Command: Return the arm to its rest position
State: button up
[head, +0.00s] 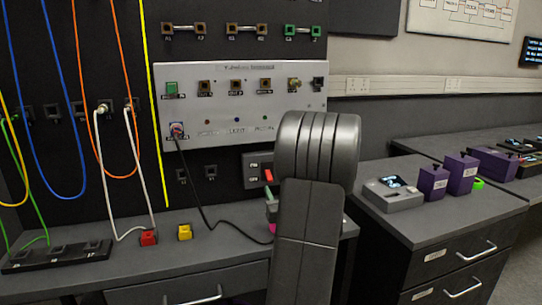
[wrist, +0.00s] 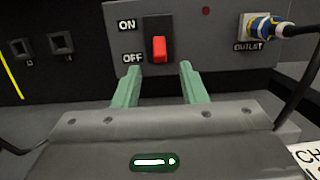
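My gripper (wrist: 160,80) shows in the wrist view as two green fingers set apart, with nothing between them. They are just below and in front of a switch box (wrist: 190,50) marked ON and OFF. Its red rocker switch (wrist: 159,50) sits above the gap between the fingertips; whether they touch the box is not clear. In the head view my dark arm (head: 310,215) reaches up in front of the bench and board and hides most of the gripper. The switch box (head: 252,170) shows partly at its left.
A blue and yellow plug (wrist: 262,27) sits in the outlet at right. A black cable (head: 205,215) loops over the bench (head: 120,262). Cables hang from the board at left. Red (head: 148,238) and yellow (head: 185,232) blocks lie on the bench. A grey device (head: 393,193) stands on the right cabinet.

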aim_at(270, 178)
jog(key=x, duration=0.3)
jog(key=p+x, duration=0.1)
jog(key=shift+w+a+r, duration=0.1)
jog(key=shift+w+r, duration=0.2)
jog(key=shift+r, duration=0.05)
jog(key=shift+s+r+p, duration=0.1)
jog(key=shift+r+p, duration=0.1)
jog(key=shift+p, duration=0.7)
jog(key=shift+g+p, duration=0.5)
jog(key=shift+p, duration=0.35)
jog(key=p, duration=0.4)
jog(key=shift+s+r+g+h, duration=0.1)
jog(key=shift+r+g+h, duration=0.2)
jog(key=shift+g, duration=0.1)
